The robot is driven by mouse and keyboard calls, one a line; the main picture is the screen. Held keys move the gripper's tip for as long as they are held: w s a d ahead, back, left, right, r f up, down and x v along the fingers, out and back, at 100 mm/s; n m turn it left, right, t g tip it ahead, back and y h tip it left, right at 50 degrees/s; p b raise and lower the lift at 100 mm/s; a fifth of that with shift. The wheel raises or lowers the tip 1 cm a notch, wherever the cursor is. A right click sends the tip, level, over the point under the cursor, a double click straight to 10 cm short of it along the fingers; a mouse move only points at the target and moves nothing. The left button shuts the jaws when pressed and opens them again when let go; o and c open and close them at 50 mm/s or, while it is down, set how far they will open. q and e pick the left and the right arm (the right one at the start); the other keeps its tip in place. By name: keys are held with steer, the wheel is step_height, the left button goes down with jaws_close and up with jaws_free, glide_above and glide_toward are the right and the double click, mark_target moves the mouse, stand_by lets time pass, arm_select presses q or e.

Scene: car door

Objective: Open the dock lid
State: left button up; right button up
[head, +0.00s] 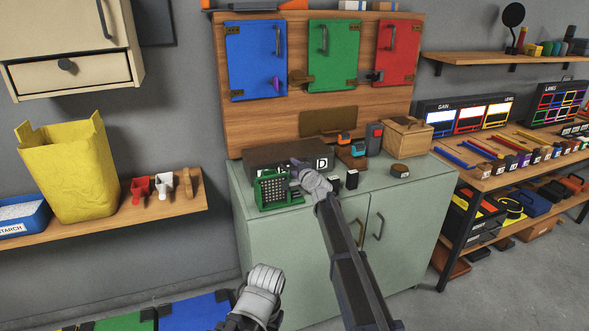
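A long dark brown box (285,154) with a white "D" label (322,163) sits at the back of the green cabinet's top; it looks like the dock. Its top looks flat and closed. My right gripper (296,168) is at the front of this box, left of the label. Its fingertips are small and dark against the box, so I cannot tell whether they touch it or how far apart they are. My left gripper (266,275) is low in front of the cabinet, away from the box. Its fingers are not clear.
A green gridded device (274,190) stands just left of my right gripper. Blue, green and red doors (333,55) hang above.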

jaws_close()
stand_by(1.2)
